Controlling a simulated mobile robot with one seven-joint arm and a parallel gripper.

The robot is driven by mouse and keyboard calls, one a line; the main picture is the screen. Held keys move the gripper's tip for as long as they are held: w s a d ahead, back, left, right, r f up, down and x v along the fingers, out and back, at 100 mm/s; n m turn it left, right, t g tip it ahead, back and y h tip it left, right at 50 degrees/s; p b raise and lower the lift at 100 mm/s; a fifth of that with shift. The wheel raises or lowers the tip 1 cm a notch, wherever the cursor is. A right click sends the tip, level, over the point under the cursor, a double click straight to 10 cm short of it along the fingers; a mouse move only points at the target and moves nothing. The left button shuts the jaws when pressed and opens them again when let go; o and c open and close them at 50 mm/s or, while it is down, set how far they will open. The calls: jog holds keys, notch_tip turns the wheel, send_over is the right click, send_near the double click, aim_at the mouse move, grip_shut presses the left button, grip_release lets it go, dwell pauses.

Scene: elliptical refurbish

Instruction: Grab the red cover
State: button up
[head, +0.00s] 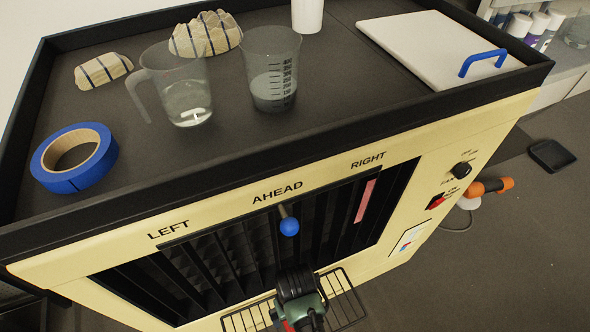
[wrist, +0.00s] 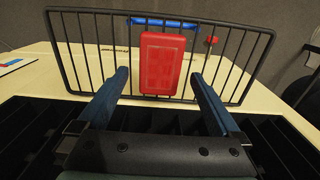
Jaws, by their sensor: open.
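The red cover (wrist: 163,63) is a flat red rectangle with rounded corners and a raised border. In the wrist view it stands out against the bars of a black wire rack (wrist: 82,50). My gripper (wrist: 159,76) is open. Its two dark blue-grey fingers reach toward the cover, one on each side, with visible gaps between them and it. I cannot tell whether the fingertips reach past its near edge. In the head view the rack (head: 345,297) shows low on the cream machine's front, partly hidden by a black and green part. I cannot identify the cover there.
The cream machine (head: 430,175) has a black slatted vent (head: 325,220) with a blue-knobbed lever (head: 289,226).

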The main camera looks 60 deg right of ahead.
notch_tip(320, 180, down, 4)
jog(key=shift+r+b, duration=0.1)
jog(key=shift+b, duration=0.35)
